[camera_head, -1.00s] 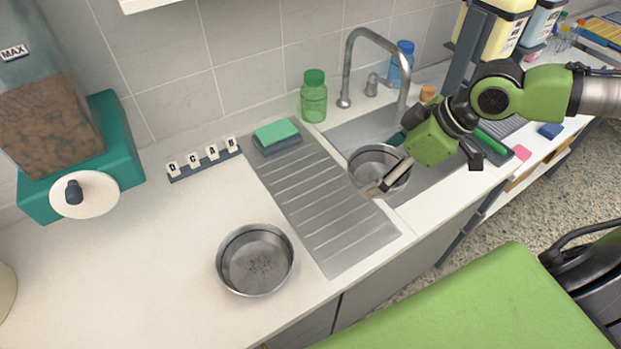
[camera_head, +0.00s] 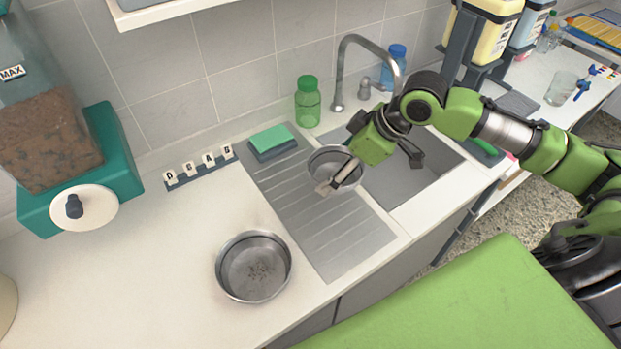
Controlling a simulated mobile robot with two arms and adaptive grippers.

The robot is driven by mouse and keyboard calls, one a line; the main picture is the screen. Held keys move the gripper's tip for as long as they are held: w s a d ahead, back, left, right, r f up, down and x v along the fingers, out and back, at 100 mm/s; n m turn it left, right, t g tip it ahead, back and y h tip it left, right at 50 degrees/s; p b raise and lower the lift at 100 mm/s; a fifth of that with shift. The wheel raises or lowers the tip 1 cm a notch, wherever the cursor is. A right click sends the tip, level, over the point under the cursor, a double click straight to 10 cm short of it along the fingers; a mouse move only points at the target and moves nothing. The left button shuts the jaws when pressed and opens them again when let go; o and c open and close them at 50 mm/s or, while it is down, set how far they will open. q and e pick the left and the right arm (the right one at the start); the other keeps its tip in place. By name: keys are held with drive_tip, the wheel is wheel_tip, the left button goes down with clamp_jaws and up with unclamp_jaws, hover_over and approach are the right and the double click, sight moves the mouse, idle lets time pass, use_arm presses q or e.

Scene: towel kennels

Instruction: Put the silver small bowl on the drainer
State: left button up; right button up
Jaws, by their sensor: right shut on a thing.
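The small silver bowl (camera_head: 325,161) is in my right gripper (camera_head: 337,180), which is shut on its near rim. The bowl is over the far right part of the ribbed metal drainer (camera_head: 330,236), by the sink's left edge. I cannot tell whether its base touches the drainer. A larger silver bowl (camera_head: 254,267) with dark bits in it stands on the white counter left of the drainer. My left gripper is not in view.
A green and dark sponge (camera_head: 272,139) lies on the drainer's far end. The sink (camera_head: 408,178) and its tall tap (camera_head: 338,75) are to the right. A green bottle (camera_head: 307,103) stands behind. Letter blocks (camera_head: 198,167) stand left. The near drainer is clear.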

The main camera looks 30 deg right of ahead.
sight(317, 168)
drive_tip(key=w+a+f, duration=0.1)
drive_tip(key=f, duration=0.1)
drive_tip(key=w+a+f+p, duration=0.1)
drive_tip(key=w+f, duration=0.1)
drive_tip(key=w+a+f, duration=0.1)
drive_tip(key=w+f, duration=0.1)
drive_tip(key=shift+a+p, duration=0.25)
drive_tip(key=shift+p, duration=0.05)
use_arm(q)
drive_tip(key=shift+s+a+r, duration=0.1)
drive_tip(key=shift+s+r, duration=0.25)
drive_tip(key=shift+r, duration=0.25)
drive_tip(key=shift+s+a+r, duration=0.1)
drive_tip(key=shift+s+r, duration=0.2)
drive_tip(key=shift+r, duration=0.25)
use_arm(e)
drive_tip(key=shift+w+f, duration=0.15)
drive_tip(key=shift+f, duration=1.7)
drive_tip(key=shift+f, duration=0.1)
drive_tip(key=o, duration=1.2)
drive_tip(key=shift+a, duration=0.1)
drive_tip(key=shift+c, duration=0.2)
drive_tip(key=b+v, duration=0.1)
drive_tip(key=v, duration=1.1)
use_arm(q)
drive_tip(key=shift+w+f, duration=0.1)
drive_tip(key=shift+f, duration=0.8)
